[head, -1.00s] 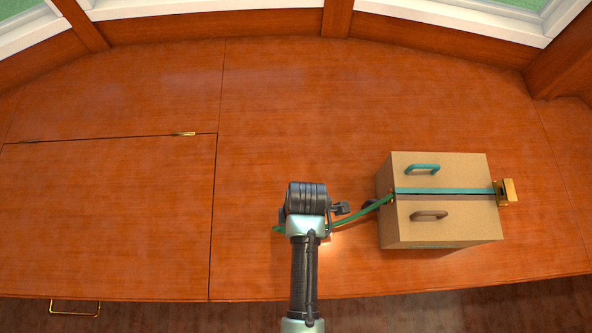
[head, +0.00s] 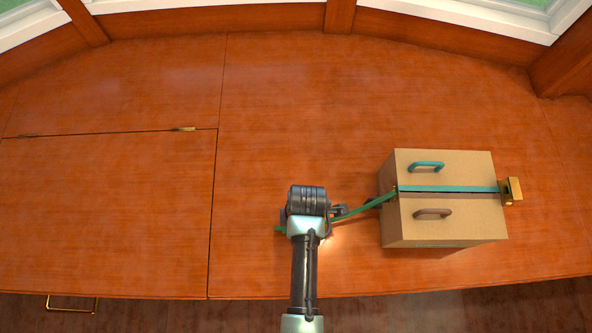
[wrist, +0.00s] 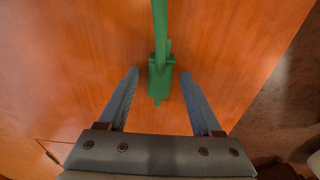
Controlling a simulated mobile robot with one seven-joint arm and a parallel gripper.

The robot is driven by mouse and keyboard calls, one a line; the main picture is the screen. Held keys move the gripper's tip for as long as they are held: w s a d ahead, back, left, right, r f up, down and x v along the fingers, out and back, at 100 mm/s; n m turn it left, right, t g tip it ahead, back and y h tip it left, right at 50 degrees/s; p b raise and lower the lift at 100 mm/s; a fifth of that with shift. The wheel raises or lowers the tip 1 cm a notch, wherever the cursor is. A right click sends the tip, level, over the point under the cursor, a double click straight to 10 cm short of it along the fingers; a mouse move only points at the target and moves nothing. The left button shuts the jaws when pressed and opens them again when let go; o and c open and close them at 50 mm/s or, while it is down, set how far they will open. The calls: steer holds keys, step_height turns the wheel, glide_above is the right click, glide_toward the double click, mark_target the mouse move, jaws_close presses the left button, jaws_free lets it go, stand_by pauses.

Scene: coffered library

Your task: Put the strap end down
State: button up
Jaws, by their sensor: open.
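A teal-green strap (head: 360,208) runs from the left side of a tan box (head: 450,170) down and left toward my gripper. In the wrist view the green strap end (wrist: 161,78), with a wider block-like piece, lies between the two fingers of my gripper (wrist: 160,85). The fingers are apart, with a gap on both sides, so my gripper is open. In the head view my arm hides most of the strap end; a short green tip (head: 280,228) shows at its left. The strap end appears to lie on the wooden surface, though its exact height is hard to tell.
The box has a teal handle (head: 426,166), a brown handle (head: 432,212) and a brass fitting (head: 511,191) at its right. A hinged panel (head: 110,215) is set into the wooden top at left. The top's middle and back are clear. Its front edge runs below my gripper.

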step_height(320, 180, up, 12)
steer(key=p, duration=0.4)
steer(key=w+d+r+m+t, duration=0.1)
steer(key=w+r+m+t, duration=0.55)
steer(key=w+r, duration=1.05)
steer(key=w+r+m+t+h, duration=0.1)
steer(key=w+r+t, duration=0.2)
steer(key=r, duration=0.5)
steer(key=w+r+m+t, duration=0.1)
steer(key=w+r+t, duration=0.25)
steer(key=r, duration=0.35)
steer(key=s+r+m+t, duration=0.2)
steer(key=r+m+t, duration=0.15)
steer(key=r, duration=0.85)
steer(key=s+r+m+t, duration=0.2)
steer(key=r+t, duration=0.3)
steer(key=r, duration=0.8)
steer(key=s+a+r+m+t, duration=0.1)
steer(key=s+r+m+t, duration=0.3)
steer(key=s+r, duration=0.6)
step_height(320, 180, up, 4)
steer(key=shift+a+r+t, duration=0.1)
steer(key=shift+a+t, duration=0.15)
steer(key=shift+t, duration=0.7)
steer(key=shift+s, duration=0.1)
